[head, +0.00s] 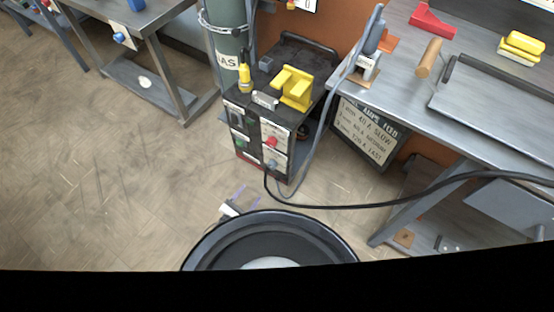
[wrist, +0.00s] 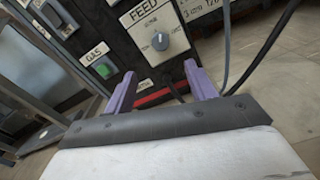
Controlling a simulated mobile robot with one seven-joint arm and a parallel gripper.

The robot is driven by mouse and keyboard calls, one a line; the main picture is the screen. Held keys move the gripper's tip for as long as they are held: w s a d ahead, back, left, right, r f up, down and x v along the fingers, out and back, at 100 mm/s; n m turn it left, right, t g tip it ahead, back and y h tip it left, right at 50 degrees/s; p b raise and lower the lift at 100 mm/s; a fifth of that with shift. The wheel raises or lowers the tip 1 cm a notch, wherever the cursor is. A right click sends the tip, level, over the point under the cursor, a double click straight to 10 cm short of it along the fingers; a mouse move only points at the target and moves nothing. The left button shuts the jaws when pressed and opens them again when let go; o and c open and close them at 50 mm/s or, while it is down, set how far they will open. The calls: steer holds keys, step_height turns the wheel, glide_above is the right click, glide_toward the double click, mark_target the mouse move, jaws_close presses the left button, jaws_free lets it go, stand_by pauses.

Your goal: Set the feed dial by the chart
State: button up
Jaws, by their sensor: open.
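The feed dial (wrist: 160,41) is a round grey knob under the word FEED on the dark machine's front panel. Small labels surround it; its setting is too small to read surely. In the head view the dial (head: 272,164) is low on the panel's right. The chart (head: 370,128) is a dark-framed board under the right bench, with lines pairing 1, 2 and 3 mm with 40 A slow, 80 A medium and 120 A fast. My gripper (wrist: 158,82) is open and empty, its purple fingers short of the dial and apart from it. It also shows in the head view (head: 241,192).
A red knob (head: 271,142) sits above the dial. A green GAS button (wrist: 104,68) is left of it. A yellow item (head: 294,88) lies on the machine. A black cable (head: 400,198) and a grey hose (head: 318,140) pass to the right. The left floor is clear.

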steer(key=b+x, duration=0.2)
steer(key=x, duration=1.1)
steer(key=shift+w+d, duration=0.2)
steer(key=c, duration=1)
